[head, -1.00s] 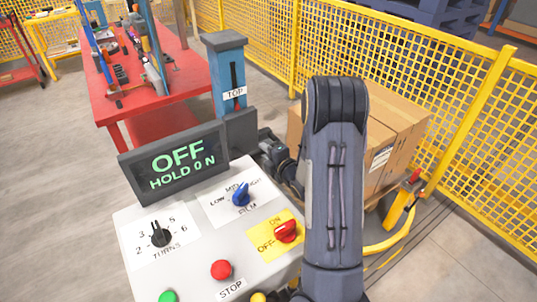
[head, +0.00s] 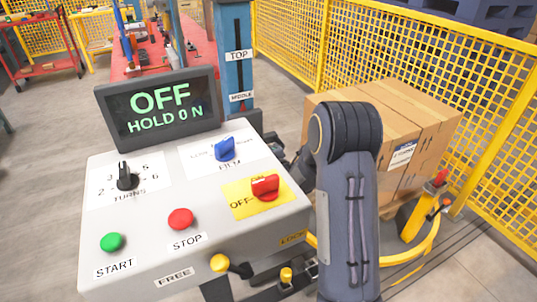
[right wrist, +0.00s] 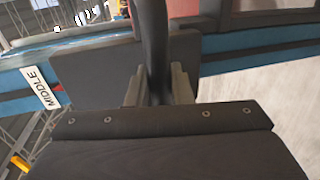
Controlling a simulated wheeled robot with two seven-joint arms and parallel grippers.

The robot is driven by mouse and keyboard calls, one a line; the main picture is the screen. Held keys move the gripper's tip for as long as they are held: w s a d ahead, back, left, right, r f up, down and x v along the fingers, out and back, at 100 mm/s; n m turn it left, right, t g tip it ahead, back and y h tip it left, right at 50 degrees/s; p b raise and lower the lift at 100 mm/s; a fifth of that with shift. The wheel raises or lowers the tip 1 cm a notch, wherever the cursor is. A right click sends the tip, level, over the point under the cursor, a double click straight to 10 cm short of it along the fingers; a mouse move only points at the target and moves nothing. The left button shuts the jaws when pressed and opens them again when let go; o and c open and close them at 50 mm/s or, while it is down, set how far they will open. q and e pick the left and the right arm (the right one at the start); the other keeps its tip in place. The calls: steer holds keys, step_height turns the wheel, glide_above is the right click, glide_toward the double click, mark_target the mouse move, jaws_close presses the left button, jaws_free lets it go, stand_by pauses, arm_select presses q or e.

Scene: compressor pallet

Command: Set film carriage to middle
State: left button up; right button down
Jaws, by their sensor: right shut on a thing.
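The film carriage is a dark block (right wrist: 95,72) on the blue mast, with a small red pointer beside the MIDDLE label (right wrist: 40,89) in the right wrist view. In the head view its dark top (head: 243,121) shows behind the display, just below the MIDDLE label on the mast (head: 236,25). The TOP label (head: 238,55) is higher up. My right gripper (right wrist: 158,90) is shut on the carriage's dark upright handle (right wrist: 153,35). In the head view my right arm and the console hide its fingers. My left gripper is in neither current view.
The grey console (head: 135,215) stands in front, with knobs, buttons and a yellow-knobbed lever (head: 220,263) between FREE and LOCK labels. Its display (head: 160,107) reads OFF, HOLD ON. Cardboard boxes (head: 400,110) stand to the right, before a yellow mesh fence (head: 400,60).

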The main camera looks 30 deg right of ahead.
steer(key=shift+w+a+r+y, duration=0.1)
steer(key=shift+a+r+y, duration=0.15)
steer(key=shift+a, duration=0.2)
steer(key=c, duration=1.3)
jaws_free()
steer(key=shift+a, duration=0.1)
steer(key=shift+c, duration=0.2)
steer(key=shift+d, duration=0.2)
steer(key=shift+s, duration=0.2)
steer(key=v, duration=0.7)
steer(key=shift+s, duration=0.25)
